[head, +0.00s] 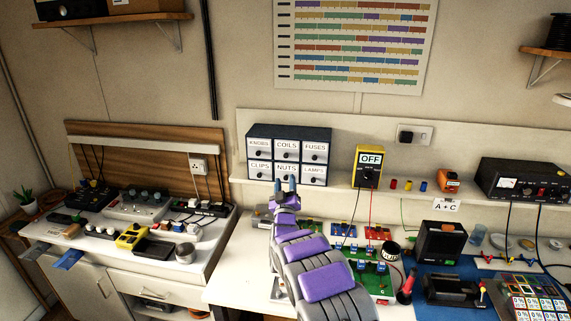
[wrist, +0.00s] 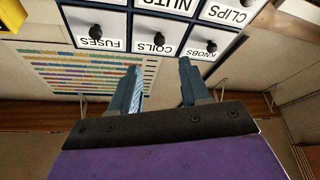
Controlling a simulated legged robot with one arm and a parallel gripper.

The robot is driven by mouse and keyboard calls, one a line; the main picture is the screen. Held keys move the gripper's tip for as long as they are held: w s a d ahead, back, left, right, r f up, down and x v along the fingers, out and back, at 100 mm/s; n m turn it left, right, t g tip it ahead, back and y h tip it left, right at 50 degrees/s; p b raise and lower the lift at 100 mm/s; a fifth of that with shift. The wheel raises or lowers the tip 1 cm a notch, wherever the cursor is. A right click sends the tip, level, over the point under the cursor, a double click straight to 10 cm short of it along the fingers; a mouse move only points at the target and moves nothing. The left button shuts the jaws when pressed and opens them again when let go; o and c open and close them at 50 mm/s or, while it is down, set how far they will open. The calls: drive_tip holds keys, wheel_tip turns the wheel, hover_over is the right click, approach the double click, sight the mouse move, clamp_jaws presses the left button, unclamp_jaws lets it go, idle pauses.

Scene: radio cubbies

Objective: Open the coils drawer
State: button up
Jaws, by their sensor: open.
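The coils drawer (head: 287,146) is the white-fronted top middle drawer of a small dark cabinet (head: 332,150), and it looks shut. Its dark knob shows in the wrist view, where the picture is upside down and the coils drawer (wrist: 145,28) is just beyond my fingers. My gripper (head: 285,183) is open and empty, its blue fingers pointing up in front of the lower middle nuts drawer (head: 287,169) in the head view. In the wrist view my gripper (wrist: 157,68) has its fingertips apart, one on either side below the coils drawer's knob. I see no contact.
Knobs (head: 259,144) and fuses (head: 315,146) drawers flank the coils drawer, with clips and lamps below. A yellow meter (head: 368,167) reading OFF stands on the shelf to the right. Circuit boards and radio gear cover the bench below.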

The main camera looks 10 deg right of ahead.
sight(286, 158)
drive_tip(key=shift+b+x, duration=0.95)
drive_tip(key=shift+x, duration=4.4)
drive_tip(key=shift+f, duration=0.1)
drive_tip(key=shift+c, duration=0.2)
clamp_jaws()
